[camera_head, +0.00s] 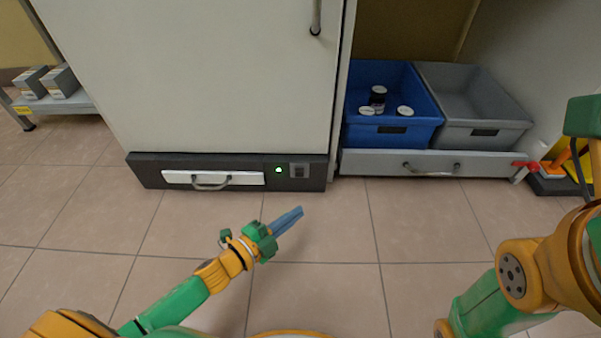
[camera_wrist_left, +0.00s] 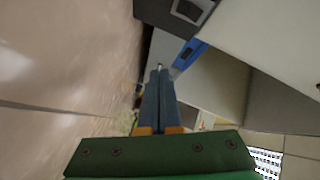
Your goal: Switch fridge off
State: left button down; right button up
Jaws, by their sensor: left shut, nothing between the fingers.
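The white fridge (camera_head: 200,75) stands at the back left in the head view, its door shut. Its dark base panel (camera_head: 150,171) carries a lit green light (camera_head: 279,170) and a grey switch (camera_head: 299,171) at the right end. The switch also shows at the top of the left wrist view (camera_wrist_left: 188,10). My left gripper (camera_head: 300,211) is shut and empty, below and in front of the switch, apart from the panel. Its closed fingers show in the left wrist view (camera_wrist_left: 159,72). My right arm is at the right edge; its fingertips are not visible.
A white drawer front with a handle (camera_head: 212,181) is left of the light. Right of the fridge, a blue crate (camera_head: 425,118) with several jars and a grey crate (camera_head: 500,123) stand on a low drawer (camera_head: 370,162). The tiled floor in front is clear.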

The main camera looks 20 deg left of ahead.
aim_at(299, 173)
pick_arm(q)
jog(key=w+a+r+b, duration=0.1)
jog(key=w+a+b, duration=0.1)
jog(key=w, duration=0.6)
jog(key=shift+w+a, duration=0.2)
jog(key=shift+w, duration=0.1)
dwell(1.8)
jog(key=shift+w+a, duration=0.1)
jog(key=shift+w, duration=0.2)
jog(key=shift+w+a+r, duration=0.1)
jog(key=shift+w, duration=0.2)
dwell(0.4)
jog(key=shift+s, duration=0.1)
jog(key=shift+s+d, duration=0.2)
jog(key=shift+s, duration=0.4)
